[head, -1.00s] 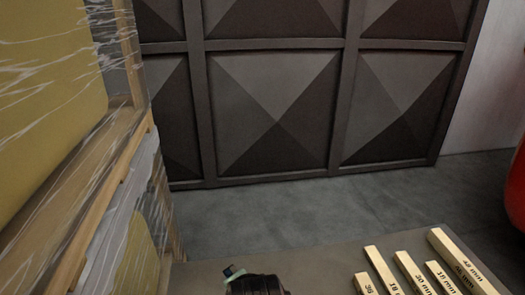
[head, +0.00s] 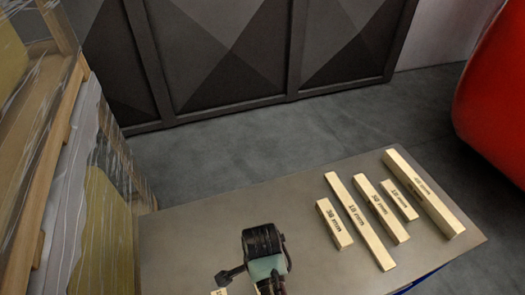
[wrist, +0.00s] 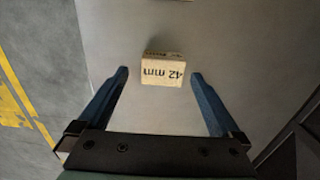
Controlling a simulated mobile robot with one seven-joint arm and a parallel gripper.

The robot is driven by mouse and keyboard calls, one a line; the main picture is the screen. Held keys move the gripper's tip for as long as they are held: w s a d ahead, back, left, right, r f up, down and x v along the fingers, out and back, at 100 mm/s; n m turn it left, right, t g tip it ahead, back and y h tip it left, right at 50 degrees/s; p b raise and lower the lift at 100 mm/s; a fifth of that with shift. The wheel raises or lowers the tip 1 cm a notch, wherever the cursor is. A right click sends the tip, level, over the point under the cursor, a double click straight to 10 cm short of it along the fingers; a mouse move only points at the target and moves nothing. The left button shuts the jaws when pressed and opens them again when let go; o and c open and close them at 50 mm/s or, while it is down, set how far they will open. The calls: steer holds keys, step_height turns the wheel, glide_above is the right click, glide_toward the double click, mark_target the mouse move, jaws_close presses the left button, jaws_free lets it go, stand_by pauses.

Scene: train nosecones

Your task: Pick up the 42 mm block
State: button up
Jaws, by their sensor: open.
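The 42 mm block (wrist: 162,71) is a pale wooden block with "42 mm" printed in dark letters on the face toward the wrist camera. It lies on the grey-brown tabletop in the wrist view. My gripper (wrist: 160,74) is open, its two blue fingers spread to either side of the block with a gap on each side; I see no contact. In the head view my dark wrist (head: 264,245) is over the table's near part and the fingers are not clearly seen. A sliver of pale wood (head: 220,292) shows at the bottom edge, perhaps this block.
Several other labelled wooden blocks, including a long one (head: 424,193), lie at the table's right. The tabletop (head: 200,222) between them and my wrist is clear. A film-wrapped stack (head: 60,170) stands at left, a red rounded object (head: 495,95) at right.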

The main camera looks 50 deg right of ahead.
steer(key=shift+d+f, duration=0.15)
steer(key=shift+f, duration=0.9)
steer(key=shift+d+f, duration=0.15)
steer(key=shift+f, duration=0.9)
steer(key=c, duration=1.3)
steer(key=shift+r, duration=0.1)
